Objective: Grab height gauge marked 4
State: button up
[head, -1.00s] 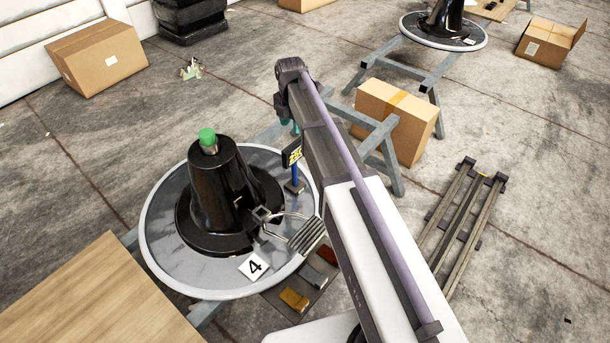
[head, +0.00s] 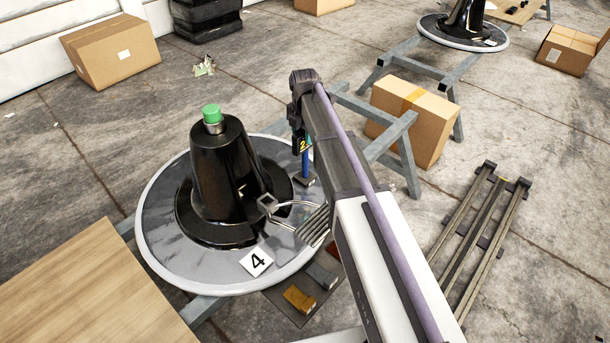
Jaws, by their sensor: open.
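The height gauge (head: 305,167) is a slim blue post on a small dark base, with a black and yellow display partly visible near its top. A white card marked 4 (head: 257,261) lies at the front of that plate. My gripper (head: 299,138) points down from the wrist at the gauge's upper part. It is open, but its fingertips are small, dark and overlap the gauge, so I cannot tell whether they touch it.
The black cone (head: 222,175) with a green cap (head: 212,113) stands just left of the gauge. A silver footrest (head: 312,226) juts out at front right. Grey trestles (head: 400,150) and a cardboard box (head: 425,125) stand behind. A wooden board (head: 85,290) is at lower left.

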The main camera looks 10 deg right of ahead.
jog(key=shift+r, duration=0.1)
jog(key=shift+f, duration=0.25)
dwell(0.3)
jog(key=shift+c, duration=0.3)
grip_shut()
dwell(1.1)
